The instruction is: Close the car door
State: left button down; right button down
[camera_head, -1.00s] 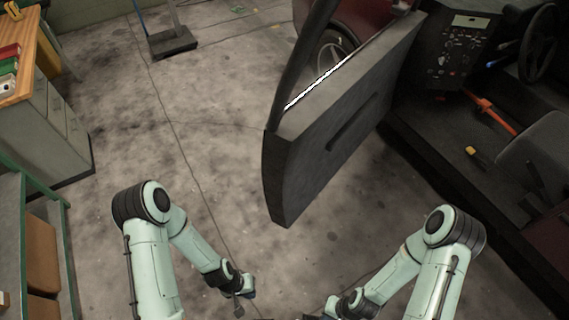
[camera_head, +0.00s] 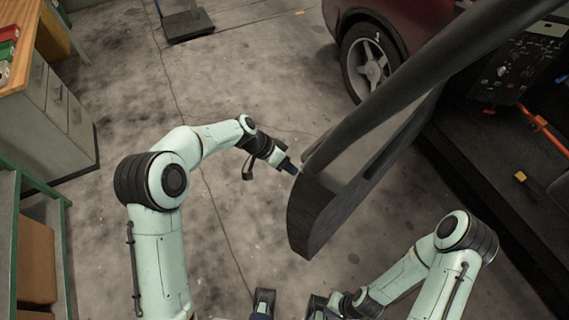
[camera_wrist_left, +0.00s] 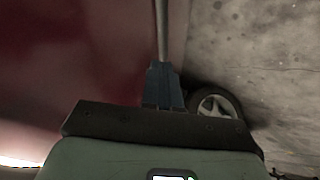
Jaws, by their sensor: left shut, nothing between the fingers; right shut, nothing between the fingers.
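The dark car door (camera_head: 318,215) stands open in the middle of the head view, its free edge toward me and its window frame (camera_head: 430,60) running up to the right. My left gripper (camera_head: 291,167) is shut and empty, with its tip close beside the door's outer side; I cannot tell whether they touch. In the left wrist view its blue fingers (camera_wrist_left: 163,86) are together beside a dark red surface (camera_wrist_left: 75,55). My right gripper (camera_head: 318,306) is shut at the bottom edge of the head view, apart from the door and partly cut off.
The red car body with its front wheel (camera_head: 368,62) is behind the door. The dark cabin floor (camera_head: 480,175) lies at right. A grey cabinet (camera_head: 62,115) and a green-framed shelf (camera_head: 40,240) stand at left. Concrete floor is free between them and the door.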

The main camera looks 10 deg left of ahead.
pick_arm(q)
jog(key=s+d+f, duration=0.2)
jog(key=d+f, duration=0.1)
jog(key=d, duration=0.3)
jog(key=shift+f+p, duration=0.2)
jog(key=shift+p, duration=0.1)
jog(key=shift+d, duration=0.1)
